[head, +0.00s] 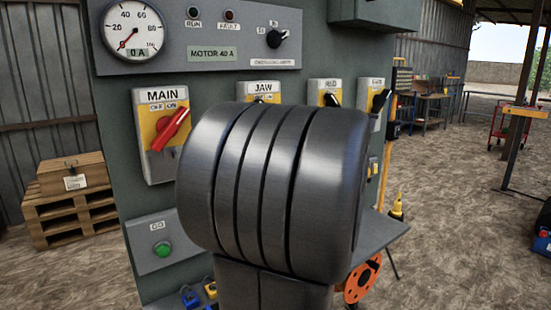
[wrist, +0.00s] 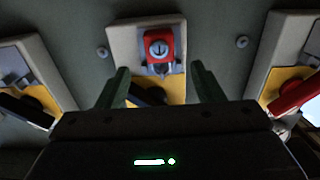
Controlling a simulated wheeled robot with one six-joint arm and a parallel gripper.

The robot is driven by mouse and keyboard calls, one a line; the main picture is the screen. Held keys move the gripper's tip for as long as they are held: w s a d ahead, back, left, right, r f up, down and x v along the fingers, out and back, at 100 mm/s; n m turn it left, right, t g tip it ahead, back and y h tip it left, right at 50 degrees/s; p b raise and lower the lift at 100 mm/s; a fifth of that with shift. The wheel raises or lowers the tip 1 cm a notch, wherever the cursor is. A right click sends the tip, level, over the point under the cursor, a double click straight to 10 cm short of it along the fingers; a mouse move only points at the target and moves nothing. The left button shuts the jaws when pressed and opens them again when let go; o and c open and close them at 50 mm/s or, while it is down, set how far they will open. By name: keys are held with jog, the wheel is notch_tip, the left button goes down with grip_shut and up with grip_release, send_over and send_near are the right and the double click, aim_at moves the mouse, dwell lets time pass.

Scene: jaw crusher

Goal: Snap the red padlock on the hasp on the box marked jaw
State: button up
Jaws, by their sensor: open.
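The box marked JAW (head: 263,87) is on the grey panel in the head view, its lower part hidden behind my arm. The wrist view is upside down against the head view. I cannot tell whether the shackle is closed. My gripper (wrist: 159,68) is open, one finger on each side of the padlock's line, with clear gaps and nothing between them. The head view hides my gripper behind the arm.
The MAIN box (head: 154,160) with its red handle is left of the JAW box. The ROD-like labelled box (head: 325,89) is to the right. A lower box with a green button (head: 161,249) and a grey shelf (head: 385,232) stick out below.

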jog(key=b+v, duration=0.1)
jog(key=v, duration=0.2)
jog(key=shift+s+d+b, duration=0.1)
jog(key=shift+s+b, duration=0.05)
jog(key=shift+b, duration=0.2)
jog(key=p+x, duration=0.3)
jog(key=x, duration=0.3)
jog(key=shift+w+p, duration=0.25)
jog(key=shift+p, duration=0.15)
dwell(0.4)
